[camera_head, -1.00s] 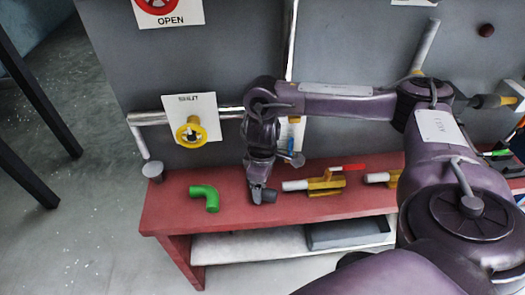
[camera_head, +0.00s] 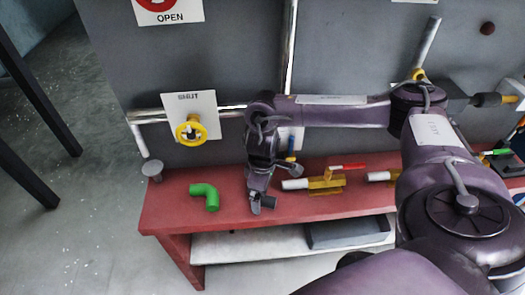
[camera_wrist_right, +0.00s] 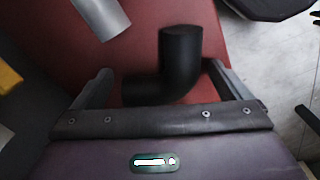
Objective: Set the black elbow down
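The black elbow (camera_head: 269,202) is on the red bench (camera_head: 225,222), between the green elbow and a yellow-bodied valve. My right gripper (camera_head: 260,206) is down at it, its arm coming in from the right. In the right wrist view the black elbow (camera_wrist_right: 178,65) lies between the two spread fingers (camera_wrist_right: 160,75). A gap shows at the left finger; the right finger is very close to the elbow, and I cannot tell if they touch. The elbow appears to rest on the bench top. My left gripper is not in view.
A green elbow (camera_head: 206,196) lies to the left on the bench. A yellow valve with a red handle (camera_head: 326,182) is close to the right. A yellow valve wheel (camera_head: 191,131) sticks out from the grey panel behind. Bench room is free around the green elbow.

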